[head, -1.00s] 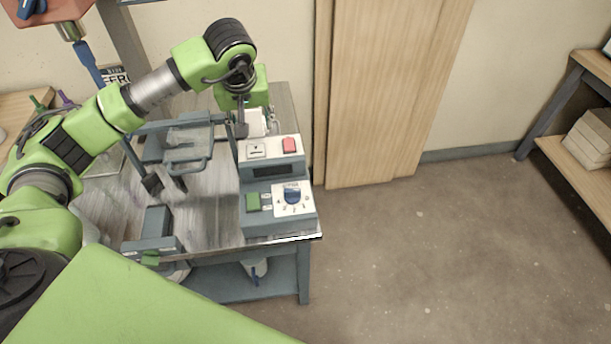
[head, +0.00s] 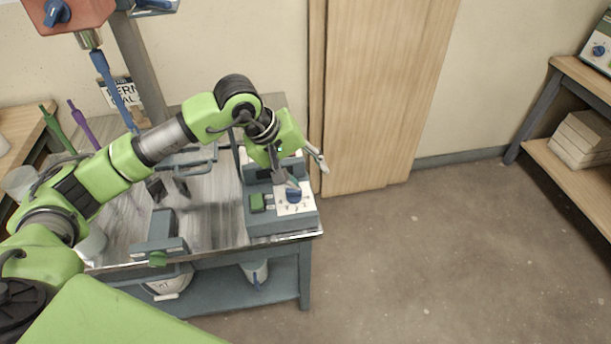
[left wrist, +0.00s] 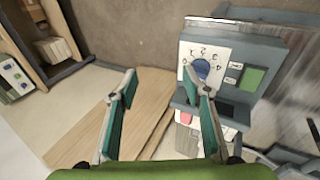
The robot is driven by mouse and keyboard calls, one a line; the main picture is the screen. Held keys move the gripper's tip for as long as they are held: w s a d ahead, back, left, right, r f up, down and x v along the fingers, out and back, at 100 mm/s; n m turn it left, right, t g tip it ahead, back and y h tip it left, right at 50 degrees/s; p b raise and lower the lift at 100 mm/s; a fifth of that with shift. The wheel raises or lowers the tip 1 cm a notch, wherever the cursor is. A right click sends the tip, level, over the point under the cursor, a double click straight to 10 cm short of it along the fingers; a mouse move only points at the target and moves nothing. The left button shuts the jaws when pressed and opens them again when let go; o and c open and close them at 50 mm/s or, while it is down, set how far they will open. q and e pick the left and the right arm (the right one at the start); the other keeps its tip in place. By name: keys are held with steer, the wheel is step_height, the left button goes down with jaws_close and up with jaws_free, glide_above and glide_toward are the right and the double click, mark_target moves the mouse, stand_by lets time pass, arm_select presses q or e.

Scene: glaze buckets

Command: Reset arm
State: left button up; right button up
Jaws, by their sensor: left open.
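My left arm reaches in from the left, and its gripper (head: 306,172) is over the control box (head: 283,225) at the right end of the workbench. The gripper's two fingers are spread apart with nothing between them; it also shows in the left wrist view (left wrist: 160,82). One finger overlaps the box's blue knob (head: 293,194) in the head view; I cannot tell if they touch. In the left wrist view the knob (left wrist: 202,68), a green button (left wrist: 251,78) and a red button (left wrist: 214,118) show beyond the right finger. My right gripper is not in view.
A workbench (head: 215,205) carries a grey frame and a small stand (head: 160,230). An orange mixer head (head: 65,14) hangs at upper left. A wooden panel (head: 375,110) stands behind. The floor (head: 440,260) to the right is clear up to a wooden shelf (head: 575,185).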

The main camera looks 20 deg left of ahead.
arm_select(q)
steer(key=shift+s+d, duration=0.1)
steer(key=shift+d, duration=0.15)
stand_by(0.3)
